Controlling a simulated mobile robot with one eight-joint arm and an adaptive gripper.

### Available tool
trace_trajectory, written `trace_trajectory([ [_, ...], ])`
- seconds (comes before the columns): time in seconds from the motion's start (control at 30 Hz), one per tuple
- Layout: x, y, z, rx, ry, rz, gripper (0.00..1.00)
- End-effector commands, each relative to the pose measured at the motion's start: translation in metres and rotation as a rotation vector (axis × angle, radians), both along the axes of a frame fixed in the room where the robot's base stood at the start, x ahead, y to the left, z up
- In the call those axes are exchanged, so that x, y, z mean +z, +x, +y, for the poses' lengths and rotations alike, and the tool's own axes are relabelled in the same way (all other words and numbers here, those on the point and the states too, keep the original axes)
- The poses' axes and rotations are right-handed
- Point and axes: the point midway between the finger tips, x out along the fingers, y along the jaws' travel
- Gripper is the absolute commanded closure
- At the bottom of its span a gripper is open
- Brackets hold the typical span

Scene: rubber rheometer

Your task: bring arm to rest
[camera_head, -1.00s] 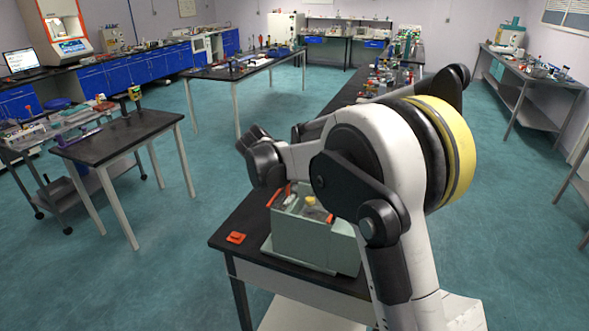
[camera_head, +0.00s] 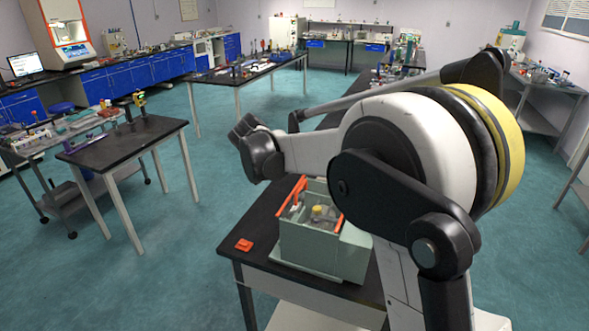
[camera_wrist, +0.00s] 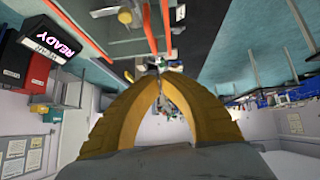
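My arm (camera_head: 410,140), white with black joints and a yellow band, is raised and folded over the black bench in the head view. My gripper's yellow fingers (camera_wrist: 158,78) meet at their tips in the wrist view, with a gap showing lower down between them. I see nothing held there. I cannot make out the gripper in the head view. A pale green machine (camera_head: 322,252) with orange bars sits on the bench below the arm.
A small orange item (camera_head: 244,245) lies on the bench beside the machine. A small black table (camera_head: 120,145) and a cart (camera_head: 70,190) stand to the left. The floor between is clear. A dark unit showing READY (camera_wrist: 42,38) appears in the wrist view.

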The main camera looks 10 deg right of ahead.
Motion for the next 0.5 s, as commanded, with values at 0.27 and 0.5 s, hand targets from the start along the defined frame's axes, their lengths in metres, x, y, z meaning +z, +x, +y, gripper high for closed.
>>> trace_trajectory([
  [0.27, 0.028, -0.021, 0.022, 0.001, 0.001, 0.000, 1.00],
  [0.5, 0.030, -0.070, 0.000, 0.060, 0.021, 0.058, 1.00],
])
